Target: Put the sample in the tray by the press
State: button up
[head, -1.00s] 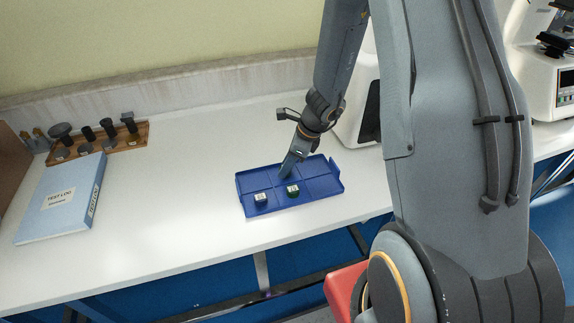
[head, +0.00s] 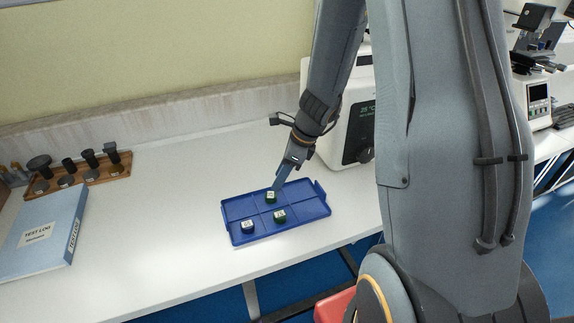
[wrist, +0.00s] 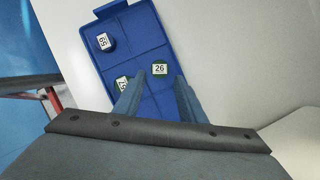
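The blue divided tray (head: 305,211) lies on the white bench and holds three small labelled samples. A green sample (head: 271,197) is in a back compartment; in the wrist view its label reads 26 (wrist: 159,69). Another green sample (head: 280,216) is in front of it, partly hidden behind a finger in the wrist view. A dark sample (head: 248,227) is at the front left. My gripper (head: 279,186) is just above the tray beside sample 26. In the wrist view its fingers (wrist: 161,80) are apart, with sample 26 showing between the tips.
A white machine (head: 345,125), likely the press, stands behind the tray, partly hidden by my arm. A blue test log (head: 45,232) and a wooden rack (head: 85,176) with dark parts are at the left. The bench between log and tray is clear.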

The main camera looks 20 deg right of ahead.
jog(key=s+a+r+n+h, duration=0.1)
jog(key=s+r+n+h, duration=0.1)
jog(key=s+r+n, duration=0.2)
jog(key=s+a+r+n+g+h, duration=0.1)
jog(key=s+r+n, duration=0.4)
jog(key=s+n, duration=0.6)
jog(key=n, duration=0.9)
jog(key=shift+s+a+r+h, duration=0.15)
jog(key=shift+s+a+h, duration=0.15)
jog(key=shift+a+h, duration=0.1)
